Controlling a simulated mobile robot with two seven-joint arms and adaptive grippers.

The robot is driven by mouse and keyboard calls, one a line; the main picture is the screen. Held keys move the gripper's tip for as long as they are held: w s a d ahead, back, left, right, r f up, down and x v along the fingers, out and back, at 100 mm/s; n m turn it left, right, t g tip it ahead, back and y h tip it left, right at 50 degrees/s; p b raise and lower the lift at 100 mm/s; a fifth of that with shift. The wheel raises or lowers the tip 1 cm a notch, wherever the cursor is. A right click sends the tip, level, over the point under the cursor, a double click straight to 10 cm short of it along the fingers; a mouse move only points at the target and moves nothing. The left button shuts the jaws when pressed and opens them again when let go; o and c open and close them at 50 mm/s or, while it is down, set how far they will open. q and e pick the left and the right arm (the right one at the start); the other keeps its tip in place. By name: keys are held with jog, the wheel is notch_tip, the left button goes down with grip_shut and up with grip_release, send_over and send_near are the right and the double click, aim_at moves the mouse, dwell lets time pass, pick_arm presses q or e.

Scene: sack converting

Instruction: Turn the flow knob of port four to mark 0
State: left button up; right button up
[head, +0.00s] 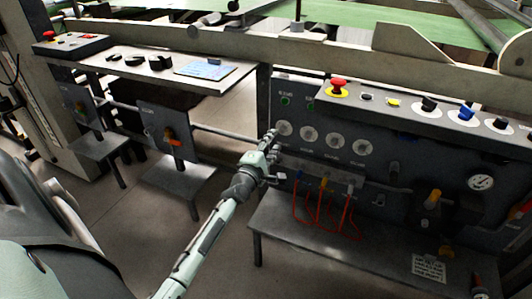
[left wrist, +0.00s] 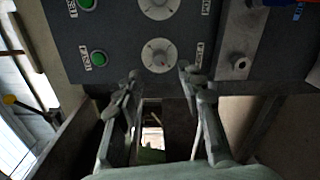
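A row of round white flow knobs sits on the dark upright panel (head: 380,170): the leftmost (head: 284,128), two in the middle (head: 309,134) (head: 334,141), and the rightmost (head: 363,147). Their labels are too small to read, so I cannot tell which is port four. My left gripper (head: 270,138) is beside the leftmost knob. In the left wrist view the left gripper (left wrist: 158,76) is open and empty, its fingertips either side of and just below that knob (left wrist: 158,55). Another knob (left wrist: 158,8) is cut by the top edge. My right gripper is not in view.
A ledge with a red stop button (head: 338,84) and switches juts out above the knobs. Red hoses (head: 325,215) hang below them over a grey low table (head: 285,230). A gauge (head: 481,182) is at the right.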

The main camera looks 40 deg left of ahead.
pick_arm(q)
jog(key=v, duration=0.7)
dwell(0.3)
jog(key=s+d+f+m+g+h+p, duration=0.1)
jog(key=s+d+f+m+g+h, duration=0.55)
jog(key=d+f+m, duration=0.6)
jog(key=s+f+m+g+y, duration=0.2)
jog(key=s+m, duration=0.4)
jog(key=s, duration=0.3)
jog(key=s+f+m+g+y+p, duration=0.1)
jog(key=s+f+m+g+y, duration=0.1)
jog(key=s+m+g, duration=0.3)
jog(key=s+f+m, duration=0.1)
jog(key=s, duration=0.3)
jog(key=shift+s+d+f+g, duration=0.3)
jog(key=shift+s+f+g, duration=0.05)
jog(key=shift+f, duration=0.05)
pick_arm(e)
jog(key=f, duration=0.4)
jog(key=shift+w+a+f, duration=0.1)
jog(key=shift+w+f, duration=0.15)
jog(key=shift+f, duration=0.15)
pick_arm(q)
jog(key=shift+c, duration=0.3)
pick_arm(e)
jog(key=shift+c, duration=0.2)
